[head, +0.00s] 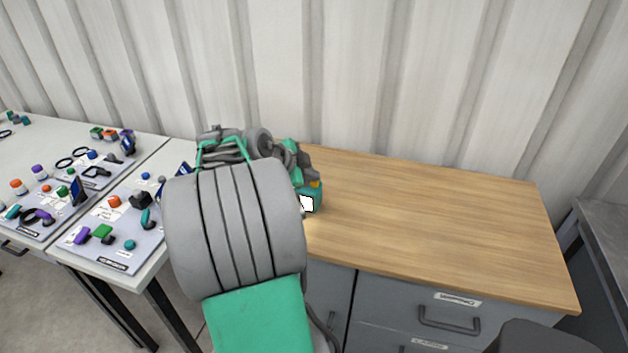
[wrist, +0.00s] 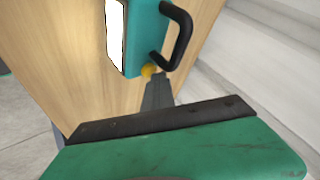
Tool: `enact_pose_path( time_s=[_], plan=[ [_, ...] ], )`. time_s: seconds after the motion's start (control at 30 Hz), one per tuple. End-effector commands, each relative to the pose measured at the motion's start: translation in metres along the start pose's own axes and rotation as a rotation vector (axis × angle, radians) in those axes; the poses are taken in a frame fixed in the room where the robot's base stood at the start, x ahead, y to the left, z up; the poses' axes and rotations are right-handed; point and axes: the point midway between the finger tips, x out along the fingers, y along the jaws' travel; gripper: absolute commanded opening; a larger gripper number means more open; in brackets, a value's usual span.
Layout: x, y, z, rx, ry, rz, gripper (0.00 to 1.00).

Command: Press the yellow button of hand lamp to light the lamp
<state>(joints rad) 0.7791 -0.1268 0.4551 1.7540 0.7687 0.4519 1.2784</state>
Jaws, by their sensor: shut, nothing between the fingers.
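The hand lamp (head: 314,197) stands on the wooden top, partly hidden by my arm. It is teal, and its front panel (head: 306,203) shows bright white. The wood just below it looks brighter. In the wrist view the lamp (wrist: 142,35) shows its white panel at the left and a black handle (wrist: 184,35) at the right. The yellow button (wrist: 147,71) is at the lamp's end, partly covered by my fingertips. My gripper (wrist: 155,84) is shut and empty, with its tips at the button. They look to be touching it, but the exact contact is hidden.
The wooden top (head: 430,215) is clear to the right of the lamp. White tables (head: 150,165) with boards of small coloured parts stand at the left. A corrugated wall (head: 400,80) rises close behind. Grey drawers (head: 450,318) are below the top.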

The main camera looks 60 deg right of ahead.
Motion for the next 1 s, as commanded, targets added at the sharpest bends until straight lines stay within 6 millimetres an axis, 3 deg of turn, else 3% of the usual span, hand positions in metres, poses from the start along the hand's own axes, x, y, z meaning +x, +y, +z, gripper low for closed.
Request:
enact_pose_path(
  time_s=[0.37,0.83,1.0],
  plan=[
    [-0.005,-0.003,-0.003,0.001,0.000,-0.001,0.00],
    [-0.041,-0.030,-0.030,0.002,0.000,-0.002,0.00],
    [-0.046,-0.034,-0.033,0.001,0.000,-0.002,0.00]
  ],
)
